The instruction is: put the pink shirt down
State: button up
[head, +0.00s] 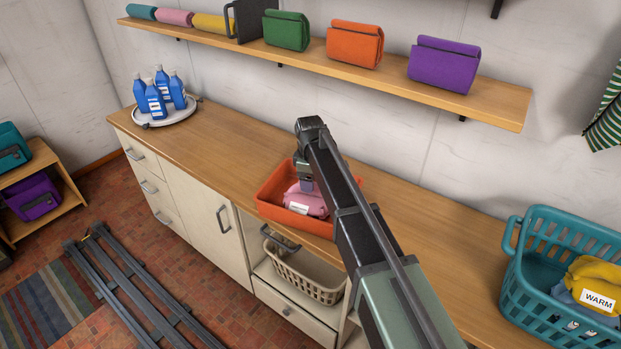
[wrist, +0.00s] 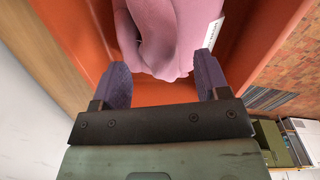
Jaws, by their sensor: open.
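The pink shirt (head: 307,201) lies folded in an orange tub (head: 268,204) on the wooden counter, with a white label on it. In the wrist view the shirt (wrist: 165,35) rests against the tub's orange inside (wrist: 85,30). My gripper (head: 306,186) reaches down into the tub over the shirt. In the wrist view my gripper (wrist: 160,78) has its two purple fingers apart, with the near end of the shirt just beyond and between the tips. It holds nothing. My arm hides part of the tub and shirt in the head view.
A teal basket (head: 518,285) with yellow and blue clothes stands at the counter's right. Blue bottles (head: 157,100) stand on a round tray (head: 150,121) at the left. A shelf (head: 250,55) with folded cloths runs above. A beige basket (head: 300,280) sits below. Counter between bottles and tub is clear.

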notch_tip(320, 180, up, 9)
jog(key=p, duration=0.7)
jog(key=shift+s, duration=0.2)
jog(key=s+d+m, duration=0.7)
jog(key=s+d, duration=0.3)
jog(key=s, duration=0.3)
jog(key=s+d+m, duration=0.8)
jog(key=s+d, duration=0.2)
jog(key=s, duration=0.4)
jog(key=shift+s, duration=0.2)
